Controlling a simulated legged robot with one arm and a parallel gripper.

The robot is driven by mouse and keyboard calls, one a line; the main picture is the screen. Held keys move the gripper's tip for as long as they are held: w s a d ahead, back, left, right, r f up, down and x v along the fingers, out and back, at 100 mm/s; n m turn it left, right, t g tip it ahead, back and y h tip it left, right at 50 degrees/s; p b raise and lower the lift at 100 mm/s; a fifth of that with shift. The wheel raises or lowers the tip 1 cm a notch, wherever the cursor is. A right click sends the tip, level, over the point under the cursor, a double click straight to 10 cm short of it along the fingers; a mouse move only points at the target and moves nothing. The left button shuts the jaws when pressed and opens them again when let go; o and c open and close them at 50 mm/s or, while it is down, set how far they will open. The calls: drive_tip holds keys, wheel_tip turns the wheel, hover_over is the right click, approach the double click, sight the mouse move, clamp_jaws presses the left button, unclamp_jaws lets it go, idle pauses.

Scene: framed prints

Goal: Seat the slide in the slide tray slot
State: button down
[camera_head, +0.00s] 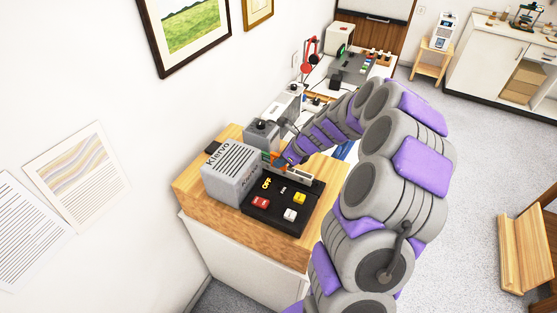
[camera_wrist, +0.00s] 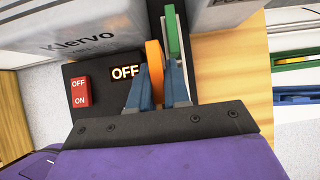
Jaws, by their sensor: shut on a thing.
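My gripper (camera_wrist: 164,72) has its two blue fingers shut on an orange slide (camera_wrist: 154,56), seen nearly edge-on in the wrist view. The fingers hide its lower part. A green upright strip (camera_wrist: 173,36) stands just right of the orange slide; I cannot tell whether they touch. In the head view my gripper (camera_head: 281,161) is low beside the grey Klervo box (camera_head: 232,174), above the back of the black panel, with a bit of orange at its tip. The slide tray slot cannot be made out, so I cannot tell whether the slide is in it.
The black panel (camera_head: 252,207) bears an OFF display (camera_wrist: 125,72), a red switch (camera_wrist: 80,91) and yellow and white ones. It sits on a wooden-topped cabinet (camera_head: 190,184). Grey equipment stands behind. Green and blue strips lie right in the wrist view.

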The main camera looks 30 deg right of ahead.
drive_tip(key=shift+d+f, duration=0.15)
drive_tip(key=shift+d, duration=0.75)
drive_tip(key=shift+a+r+p, duration=0.2)
drive_tip(key=shift+a+p, duration=0.2)
drive_tip(key=shift+a, duration=0.4)
drive_tip(key=shift+d+f, duration=0.15)
drive_tip(key=shift+d, duration=1.05)
drive_tip(key=shift+a+p, duration=0.3)
drive_tip(key=shift+a, duration=0.55)
drive_tip(key=shift+d+p, duration=0.45)
drive_tip(key=shift+d, duration=0.5)
drive_tip(key=shift+a, duration=0.6)
drive_tip(key=shift+f, duration=0.1)
drive_tip(key=shift+f, duration=0.1)
